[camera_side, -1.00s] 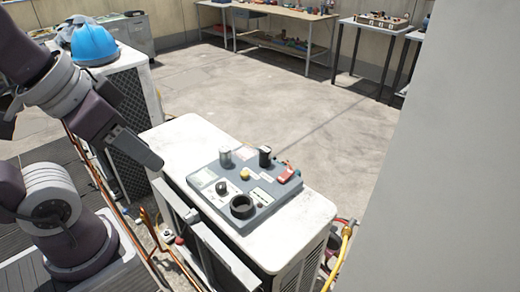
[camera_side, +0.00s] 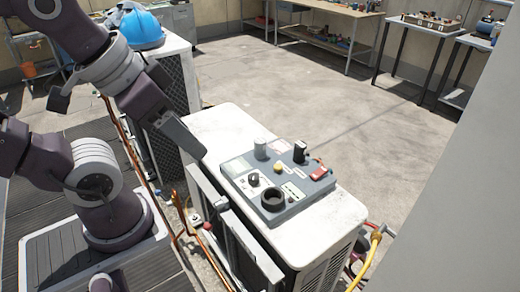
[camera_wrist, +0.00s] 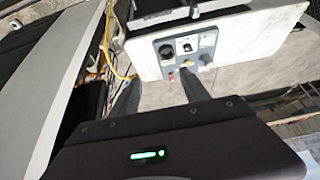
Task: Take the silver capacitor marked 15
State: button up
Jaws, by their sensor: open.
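The panel also carries a black ring (camera_side: 273,200), a black knob (camera_side: 253,180), a yellow button (camera_side: 278,167) and a red part (camera_side: 320,173). A blue helmet (camera_side: 140,28) sits on another unit behind my arm. A grey wall (camera_side: 450,210) fills the right side.

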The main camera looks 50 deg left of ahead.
jog(key=n+g+y, duration=0.1)
jog(key=n+g, duration=0.5)
jog(key=n, duration=1.3)
send_over(260, 140)
jog(key=d, duration=0.2)
notch_tip(260, 140, down, 18)
jog(key=shift+w+a+r, duration=0.1)
jog(key=shift+n, duration=0.6)
jog(key=f, duration=0.3)
jog(key=a+f, duration=0.1)
jog(key=f, duration=0.5)
jog(key=shift+a, duration=0.35)
grip_shut()
jog(key=shift+r, duration=0.1)
